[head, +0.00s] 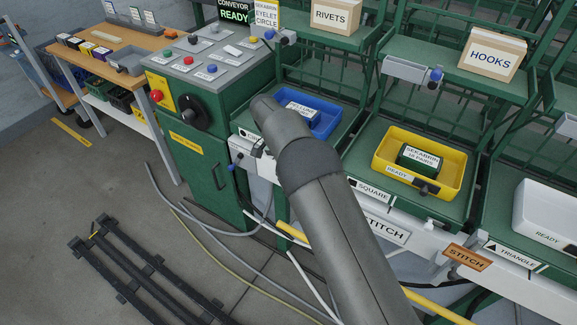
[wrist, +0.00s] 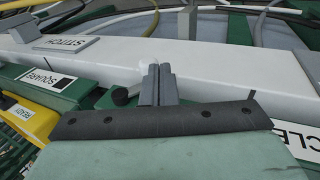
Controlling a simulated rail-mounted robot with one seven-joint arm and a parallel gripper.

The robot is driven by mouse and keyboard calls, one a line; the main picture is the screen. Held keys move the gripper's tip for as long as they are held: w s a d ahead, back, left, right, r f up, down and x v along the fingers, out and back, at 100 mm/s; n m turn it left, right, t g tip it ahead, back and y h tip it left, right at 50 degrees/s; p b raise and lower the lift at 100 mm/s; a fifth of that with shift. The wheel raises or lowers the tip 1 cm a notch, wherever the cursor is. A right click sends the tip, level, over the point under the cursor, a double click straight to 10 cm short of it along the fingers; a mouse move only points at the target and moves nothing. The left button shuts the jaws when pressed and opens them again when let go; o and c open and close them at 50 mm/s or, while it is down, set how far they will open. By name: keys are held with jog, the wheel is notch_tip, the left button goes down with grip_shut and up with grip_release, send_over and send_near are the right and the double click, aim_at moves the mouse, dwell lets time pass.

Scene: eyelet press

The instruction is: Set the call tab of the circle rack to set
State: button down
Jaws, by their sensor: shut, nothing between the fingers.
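The circle rack holds a blue tray (head: 325,122) with a labelled box in the head view. Its name plate (head: 249,134) is partly covered by my arm. In the wrist view, part of the circle plate (wrist: 297,143) shows at the right edge. I cannot make out the circle rack's call tab or its setting. My gripper (wrist: 155,72) is shut and empty, its fingertips over the white rail (wrist: 205,58) between the square and circle plates; I cannot tell if they touch it. In the head view my arm hides the gripper.
The square rack has a yellow tray (head: 457,178) and a white STITCH tab (head: 385,230). An orange STITCH tab (head: 467,257) hangs by the triangle plate (head: 512,257). A green press cabinet (head: 205,165) stands left. Hoses lie on the floor.

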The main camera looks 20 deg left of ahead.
jog(key=shift+r, duration=0.1)
jog(key=shift+r+p, duration=0.3)
jog(key=shift+r, duration=0.45)
